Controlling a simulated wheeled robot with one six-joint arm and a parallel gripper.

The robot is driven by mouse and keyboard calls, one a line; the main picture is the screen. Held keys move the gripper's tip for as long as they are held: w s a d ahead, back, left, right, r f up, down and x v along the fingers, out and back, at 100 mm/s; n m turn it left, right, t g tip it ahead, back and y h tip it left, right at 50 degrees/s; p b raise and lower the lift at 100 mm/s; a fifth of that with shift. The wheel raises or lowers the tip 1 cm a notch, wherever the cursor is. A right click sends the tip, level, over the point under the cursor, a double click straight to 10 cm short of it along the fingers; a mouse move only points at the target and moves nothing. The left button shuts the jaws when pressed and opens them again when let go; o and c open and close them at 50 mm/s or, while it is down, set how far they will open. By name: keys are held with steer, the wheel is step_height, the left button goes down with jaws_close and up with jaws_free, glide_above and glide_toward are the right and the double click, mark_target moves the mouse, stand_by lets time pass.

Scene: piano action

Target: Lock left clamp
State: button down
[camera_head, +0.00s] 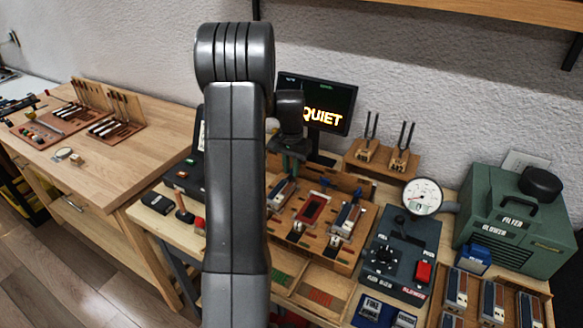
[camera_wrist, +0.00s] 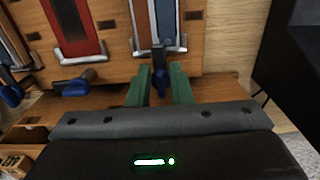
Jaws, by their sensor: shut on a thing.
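The wooden fixture (camera_head: 300,238) stands on the bench in the head view, with a red block (camera_head: 313,208) in its middle bay and metal-edged pieces in the bays on either side. My gripper (camera_wrist: 160,88), with green fingers, is at the back left of the fixture. In the wrist view the fingers are on both sides of a blue-handled clamp lever (camera_wrist: 159,78), shut on it. That lever points straight out from the bay with a blue-and-metal piece (camera_wrist: 158,22). Two other blue clamp levers (camera_wrist: 75,88) (camera_wrist: 12,95) lie at an angle. My arm hides part of the fixture's left side.
A monitor (camera_head: 318,103) reading "QUIET" and a stand with two dark forks (camera_head: 383,153) are behind the fixture. A control box with a round gauge (camera_head: 422,196) is to the right, beside a green blower unit (camera_head: 515,225). A second bench (camera_head: 110,165) is at left.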

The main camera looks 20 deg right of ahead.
steer(key=shift+w+r, duration=0.1)
steer(key=shift+w, duration=0.05)
steer(key=c, duration=1.3)
jaws_free()
steer(key=shift+d, duration=0.1)
step_height(320, 180, up, 14)
steer(key=shift+f+b, duration=0.2)
steer(key=shift+b, duration=0.3)
step_height(320, 180, down, 14)
steer(key=shift+r+p, duration=0.1)
steer(key=shift+p, duration=0.4)
